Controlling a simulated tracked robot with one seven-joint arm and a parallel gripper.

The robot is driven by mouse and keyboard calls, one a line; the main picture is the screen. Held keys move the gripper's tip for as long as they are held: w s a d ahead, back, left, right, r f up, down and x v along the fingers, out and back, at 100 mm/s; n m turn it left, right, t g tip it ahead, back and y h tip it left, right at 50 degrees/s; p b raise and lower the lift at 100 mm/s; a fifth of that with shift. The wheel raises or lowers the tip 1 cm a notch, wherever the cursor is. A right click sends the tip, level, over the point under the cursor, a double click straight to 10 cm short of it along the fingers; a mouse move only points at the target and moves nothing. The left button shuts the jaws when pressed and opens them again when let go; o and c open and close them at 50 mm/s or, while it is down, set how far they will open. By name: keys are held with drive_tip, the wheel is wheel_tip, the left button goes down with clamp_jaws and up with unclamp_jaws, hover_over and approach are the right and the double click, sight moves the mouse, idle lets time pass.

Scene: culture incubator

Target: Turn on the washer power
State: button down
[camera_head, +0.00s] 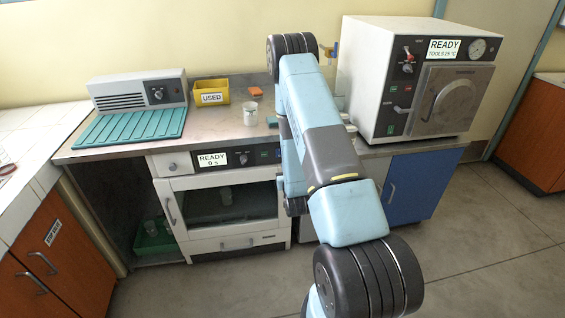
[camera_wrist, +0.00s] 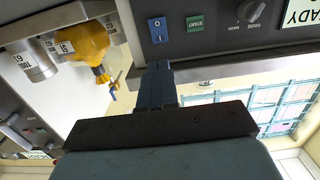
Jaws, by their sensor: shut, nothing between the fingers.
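The washer (camera_head: 235,240) is the white unit under the bench, with a glass-front door and a dark control panel (camera_head: 230,160). Its display (camera_head: 212,160) reads READY 0 s. In the wrist view a blue switch marked O and I (camera_wrist: 161,29) sits on a dark panel beside a green START button (camera_wrist: 195,23). The switch's position cannot be told. My gripper (camera_wrist: 157,66) is shut and empty, its tips close to the panel edge by the blue switch; contact cannot be told. In the head view my arm hides the gripper.
The grey bench (camera_head: 245,133) carries a yellow USED bin (camera_head: 211,87), a white beaker (camera_head: 250,114) and a teal drying mat (camera_head: 130,127). A second machine (camera_head: 377,100), with READY TOOLS on its display, stands at right.

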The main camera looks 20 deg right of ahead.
drive_tip(key=v, duration=0.3)
drive_tip(key=shift+s, duration=0.15)
idle(0.4)
drive_tip(key=a+r+n+g+y, duration=0.1)
drive_tip(key=a+r+g, duration=0.2)
drive_tip(key=r, duration=1)
drive_tip(key=a+r+g+y, duration=0.2)
drive_tip(key=a+r, duration=0.1)
drive_tip(key=r, duration=1)
drive_tip(key=s+a+r+g, duration=0.1)
drive_tip(key=s+r, duration=0.4)
drive_tip(key=s, duration=0.5)
drive_tip(key=s+a+r+n+g, duration=0.1)
drive_tip(key=s+r, duration=0.4)
drive_tip(key=s, duration=0.6)
drive_tip(key=s+a+r+g, duration=0.3)
drive_tip(key=s+r+g, duration=0.1)
drive_tip(key=s, duration=0.7)
drive_tip(key=shift+a+r+n+y, duration=0.25)
drive_tip(key=shift+r+n+y, duration=0.05)
drive_tip(key=shift+r+y, duration=0.1)
